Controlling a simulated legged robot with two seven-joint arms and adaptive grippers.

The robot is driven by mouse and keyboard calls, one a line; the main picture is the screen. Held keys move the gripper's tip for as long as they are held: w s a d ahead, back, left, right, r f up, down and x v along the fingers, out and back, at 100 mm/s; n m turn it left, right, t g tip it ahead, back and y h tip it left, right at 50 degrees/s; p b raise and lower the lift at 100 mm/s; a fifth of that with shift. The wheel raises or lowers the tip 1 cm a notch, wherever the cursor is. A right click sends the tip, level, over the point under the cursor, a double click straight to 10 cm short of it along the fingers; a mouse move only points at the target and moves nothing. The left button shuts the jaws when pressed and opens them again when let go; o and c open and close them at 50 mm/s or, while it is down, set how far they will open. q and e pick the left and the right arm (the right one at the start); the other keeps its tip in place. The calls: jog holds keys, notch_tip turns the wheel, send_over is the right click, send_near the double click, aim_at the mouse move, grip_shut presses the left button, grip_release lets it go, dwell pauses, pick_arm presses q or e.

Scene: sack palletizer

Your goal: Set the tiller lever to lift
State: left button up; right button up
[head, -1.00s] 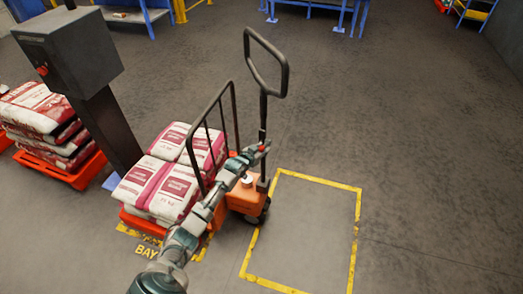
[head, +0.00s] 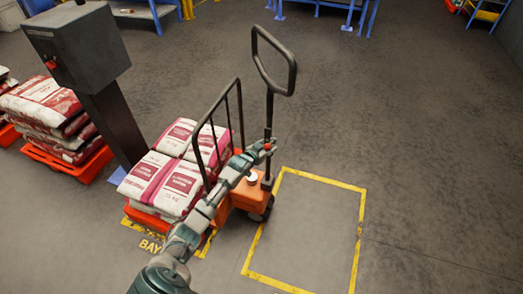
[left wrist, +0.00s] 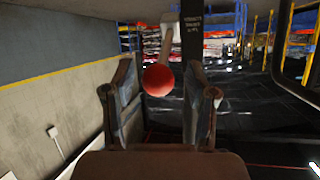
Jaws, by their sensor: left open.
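The orange pallet truck (head: 247,197) stands behind the loaded pallet, with its black tiller (head: 269,110) upright and a loop handle on top. The tiller lever's red ball knob (left wrist: 158,80) shows large in the left wrist view, between the fingers in the picture; I cannot tell how deep it sits between them. In the head view the knob (head: 267,146) is a small red spot at the tiller shaft. My left gripper (head: 266,148) is open at the shaft, and its two fingers (left wrist: 160,102) show on either side of the knob. My right gripper is out of view.
White and magenta sacks (head: 172,180) lie on the pallet beside a black rack frame (head: 213,125). A dark control box on a post (head: 78,48) stands at left, near another sack stack (head: 55,115). A yellow-outlined floor bay (head: 312,230) is empty.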

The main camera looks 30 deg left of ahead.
pick_arm(q)
jog(key=v, duration=1.1)
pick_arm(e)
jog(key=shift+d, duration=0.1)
pick_arm(q)
jog(key=shift+s, duration=0.15)
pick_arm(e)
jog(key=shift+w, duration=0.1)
